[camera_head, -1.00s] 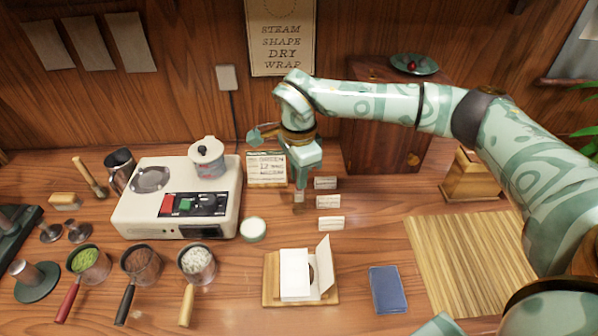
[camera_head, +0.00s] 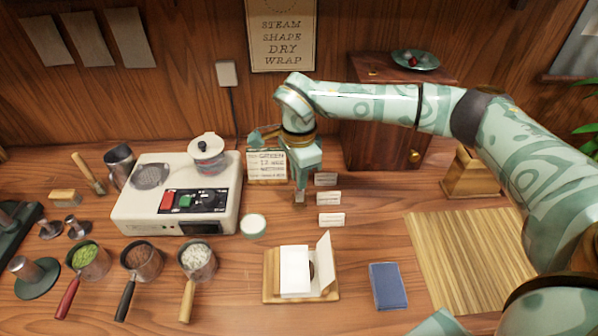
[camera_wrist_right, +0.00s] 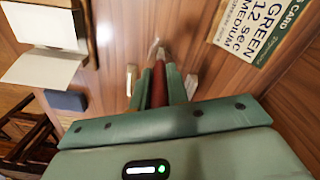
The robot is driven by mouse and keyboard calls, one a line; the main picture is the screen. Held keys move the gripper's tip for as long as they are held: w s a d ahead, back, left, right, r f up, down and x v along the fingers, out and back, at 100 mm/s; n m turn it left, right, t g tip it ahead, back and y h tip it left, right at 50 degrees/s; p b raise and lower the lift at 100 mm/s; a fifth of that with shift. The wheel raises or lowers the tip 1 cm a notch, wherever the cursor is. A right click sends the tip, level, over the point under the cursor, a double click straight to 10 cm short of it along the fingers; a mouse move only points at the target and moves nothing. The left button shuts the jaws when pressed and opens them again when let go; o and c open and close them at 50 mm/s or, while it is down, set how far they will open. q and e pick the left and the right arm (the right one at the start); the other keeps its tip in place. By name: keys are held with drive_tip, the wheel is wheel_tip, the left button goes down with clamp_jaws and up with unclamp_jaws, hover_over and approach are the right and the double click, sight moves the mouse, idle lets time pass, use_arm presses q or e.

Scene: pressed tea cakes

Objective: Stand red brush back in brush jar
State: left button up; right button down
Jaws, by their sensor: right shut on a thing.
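My right gripper (camera_head: 301,188) is low over the table, between the recipe card and the small white cards. In the right wrist view the gripper (camera_wrist_right: 159,75) is shut on the red brush (camera_wrist_right: 158,88). Its dark red handle lies between the fingers, with a pale tip beyond them. In the head view the brush is mostly hidden by the gripper. A metal jar (camera_head: 119,163) stands at the left behind the hot plate. I cannot tell whether it is the brush jar. My left gripper is not in view.
The cream hot plate (camera_head: 135,212) with a lidded pot (camera_head: 208,150) is left of my gripper. The recipe card (camera_head: 266,169) is close behind it and several small white cards (camera_head: 330,219) close right. A wooden cabinet (camera_head: 375,140) stands behind. A slatted mat (camera_head: 460,260) lies clear at right.

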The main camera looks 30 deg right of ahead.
drive_tip(key=shift+f, duration=0.85)
idle(0.3)
drive_tip(key=c, duration=1.3)
unclamp_jaws()
wheel_tip(320, 180, up, 16)
drive_tip(key=p, duration=0.3)
drive_tip(key=shift+r, duration=0.2)
